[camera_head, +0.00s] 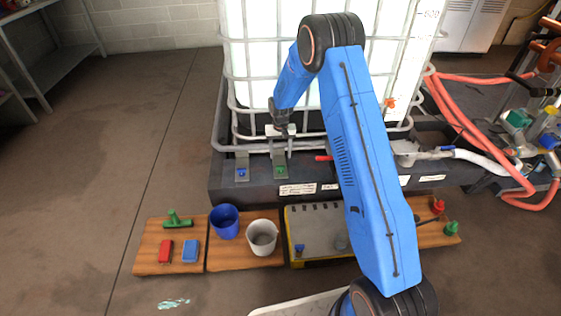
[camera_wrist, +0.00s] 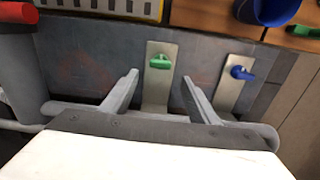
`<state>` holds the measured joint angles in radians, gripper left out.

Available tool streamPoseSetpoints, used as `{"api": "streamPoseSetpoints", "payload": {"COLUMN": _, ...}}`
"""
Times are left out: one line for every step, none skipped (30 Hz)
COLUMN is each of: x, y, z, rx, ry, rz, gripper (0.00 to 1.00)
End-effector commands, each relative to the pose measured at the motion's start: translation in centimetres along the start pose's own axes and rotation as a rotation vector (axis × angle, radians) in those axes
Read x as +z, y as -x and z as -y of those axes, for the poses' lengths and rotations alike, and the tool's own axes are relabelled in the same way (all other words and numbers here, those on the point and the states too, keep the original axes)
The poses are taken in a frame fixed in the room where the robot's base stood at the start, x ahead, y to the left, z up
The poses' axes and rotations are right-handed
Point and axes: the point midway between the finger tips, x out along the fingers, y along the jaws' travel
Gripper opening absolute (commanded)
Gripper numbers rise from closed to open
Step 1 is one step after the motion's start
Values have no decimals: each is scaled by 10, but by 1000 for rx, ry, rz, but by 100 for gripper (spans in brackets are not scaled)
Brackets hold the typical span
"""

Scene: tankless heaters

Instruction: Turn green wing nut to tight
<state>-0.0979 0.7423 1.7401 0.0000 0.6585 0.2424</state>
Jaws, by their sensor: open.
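The green wing nut (camera_head: 281,170) sits on a grey metal plate (camera_head: 279,158) on the dark base under the white tank. In the wrist view the green wing nut (camera_wrist: 159,62) lies beyond my fingertips, between their lines, with its wings roughly crosswise. My gripper (camera_wrist: 158,82) is open and empty, its two fingers on either side of the plate in the picture. In the head view my gripper (camera_head: 281,130) hangs above and behind the nut, apart from it. The nut's thread is hidden.
A blue wing nut (camera_wrist: 240,73) sits on a similar plate beside the green one. White tank-cage bars (camera_head: 300,147) run close behind my gripper.

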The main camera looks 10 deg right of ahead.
Motion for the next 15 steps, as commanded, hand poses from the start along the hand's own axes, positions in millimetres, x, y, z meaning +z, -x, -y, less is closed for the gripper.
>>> {"api": "streamPoseSetpoints", "payload": {"x": -1, "y": 12, "z": 0, "rx": -1, "ry": 0, "rz": -3, "gripper": 55}}
{"api": "streamPoseSetpoints", "payload": {"x": -1, "y": 18, "z": 0, "rx": -1, "ry": 0, "rz": -3, "gripper": 55}}
{"api": "streamPoseSetpoints", "payload": {"x": -1, "y": 26, "z": 0, "rx": -1, "ry": 0, "rz": -3, "gripper": 55}}
{"api": "streamPoseSetpoints", "payload": {"x": -1, "y": 32, "z": 0, "rx": -1, "ry": 0, "rz": -3, "gripper": 55}}
{"api": "streamPoseSetpoints", "payload": {"x": -1, "y": 38, "z": 0, "rx": -1, "ry": 0, "rz": -3, "gripper": 55}}
{"api": "streamPoseSetpoints", "payload": {"x": -1, "y": 45, "z": 0, "rx": -1, "ry": 0, "rz": -3, "gripper": 55}}
{"api": "streamPoseSetpoints", "payload": {"x": -1, "y": 50, "z": 0, "rx": -1, "ry": 0, "rz": -3, "gripper": 55}}
{"api": "streamPoseSetpoints", "payload": {"x": -1, "y": 55, "z": 0, "rx": -1, "ry": 0, "rz": -2, "gripper": 55}}
{"api": "streamPoseSetpoints", "payload": {"x": 0, "y": 61, "z": 0, "rx": -1, "ry": 0, "rz": -2, "gripper": 55}}
{"api": "streamPoseSetpoints", "payload": {"x": -1, "y": 65, "z": 0, "rx": -1, "ry": 0, "rz": -2, "gripper": 55}}
{"api": "streamPoseSetpoints", "payload": {"x": -1, "y": 68, "z": 0, "rx": 0, "ry": 0, "rz": -2, "gripper": 55}}
{"api": "streamPoseSetpoints", "payload": {"x": 0, "y": 73, "z": 0, "rx": 0, "ry": 0, "rz": -1, "gripper": 55}}
{"api": "streamPoseSetpoints", "payload": {"x": 0, "y": 76, "z": 0, "rx": 0, "ry": 0, "rz": 0, "gripper": 55}}
{"api": "streamPoseSetpoints", "payload": {"x": 0, "y": 78, "z": 0, "rx": 0, "ry": 0, "rz": 0, "gripper": 55}}
{"api": "streamPoseSetpoints", "payload": {"x": 0, "y": 81, "z": 0, "rx": 0, "ry": 0, "rz": -1, "gripper": 55}}
